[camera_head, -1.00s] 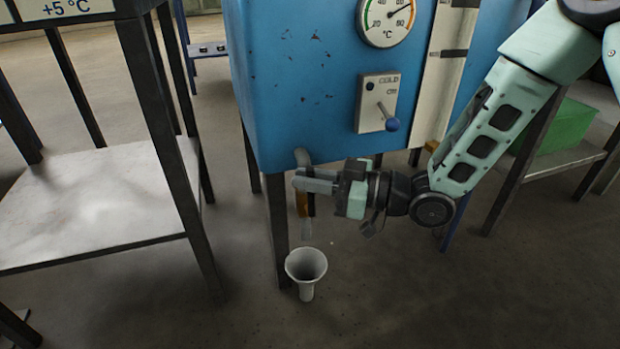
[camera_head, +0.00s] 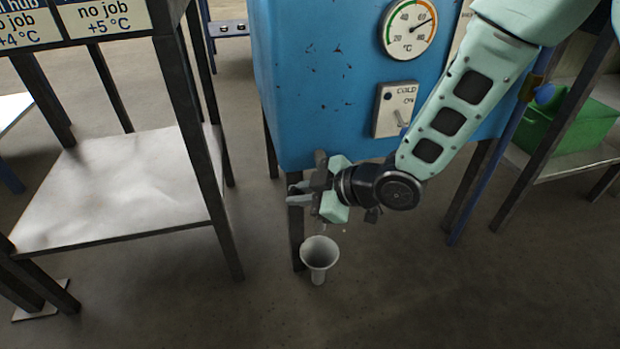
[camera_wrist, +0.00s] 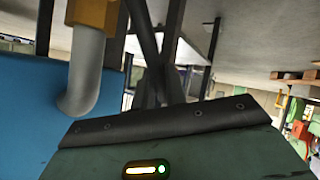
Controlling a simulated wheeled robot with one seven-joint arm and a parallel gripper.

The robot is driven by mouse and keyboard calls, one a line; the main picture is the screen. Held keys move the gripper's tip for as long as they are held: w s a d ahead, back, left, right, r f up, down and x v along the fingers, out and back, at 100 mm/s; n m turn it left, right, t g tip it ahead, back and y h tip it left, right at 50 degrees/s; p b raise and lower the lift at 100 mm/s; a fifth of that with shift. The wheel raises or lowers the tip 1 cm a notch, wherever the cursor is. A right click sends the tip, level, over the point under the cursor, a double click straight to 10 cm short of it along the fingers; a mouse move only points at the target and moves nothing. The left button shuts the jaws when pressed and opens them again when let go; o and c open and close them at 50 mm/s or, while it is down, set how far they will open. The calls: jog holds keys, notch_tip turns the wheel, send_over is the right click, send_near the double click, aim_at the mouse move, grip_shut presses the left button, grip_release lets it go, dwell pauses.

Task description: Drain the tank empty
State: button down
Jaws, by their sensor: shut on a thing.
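The blue tank (camera_head: 320,90) stands on dark legs in the head view. Its bent grey drain pipe (camera_wrist: 85,75) and brass valve (camera_wrist: 92,12) show at the left of the wrist view. In the head view my gripper covers the pipe and valve. My gripper (camera_head: 297,193) is just under the tank's lower edge, at the valve. It is shut on what seems to be the valve's handle, though the contact is mostly hidden. A pale funnel (camera_head: 319,253) stands open on the floor below my gripper. A faint drop shows above it.
The tank's dial (camera_head: 409,27) and a COLD switch plate (camera_head: 391,108) with a lever are above my gripper. A metal table (camera_head: 120,190) stands at the left. A green crate (camera_head: 570,135) sits on a rack at the right. The floor in front is clear.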

notch_tip(320, 180, down, 7)
jog(key=a+n+t+h+p, duration=0.1)
jog(key=a+n+h+p, duration=0.1)
jog(key=h+p, duration=0.3)
jog(key=shift+s+a+n+t+h+p, duration=0.3)
jog(key=shift+s+n+h, duration=0.25)
jog(key=shift+h, duration=1.25)
jog(key=shift+w, duration=0.1)
jog(key=c, duration=1.8)
grip_release()
jog(key=shift+o, duration=0.2)
